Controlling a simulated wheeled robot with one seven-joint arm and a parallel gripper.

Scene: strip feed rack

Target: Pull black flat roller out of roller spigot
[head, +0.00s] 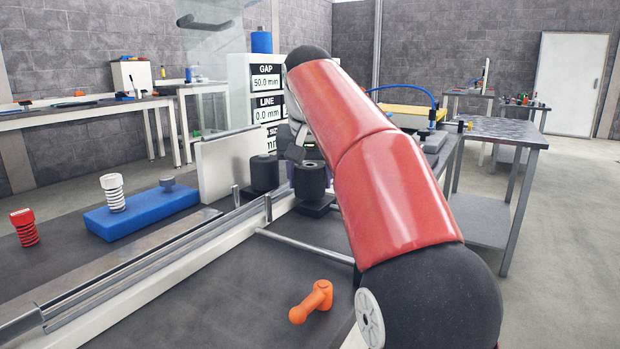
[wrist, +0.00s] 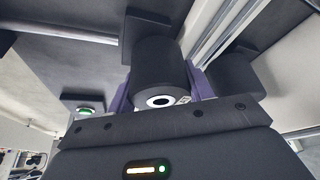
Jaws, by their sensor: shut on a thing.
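The black flat roller (wrist: 160,68) is a smooth dark cylinder with a white ring around its end hole in the wrist view. My gripper (wrist: 161,92) is shut on it, with a purple finger on each side. In the head view, a black roller (head: 311,182) stands upright over a dark square base (head: 317,207), just below my wrist, and appears to be the held one. A dark square plate (wrist: 146,24) shows behind the held roller in the wrist view. The spigot inside the roller is hidden, so I cannot tell how far the roller sits on it.
A second black roller (head: 264,173) stands close on the left, across the rail (head: 180,262). An orange handle (head: 312,301) lies on the near right surface. A blue block (head: 140,214) with a white spring part (head: 113,193) and a red spring part (head: 24,228) are at left.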

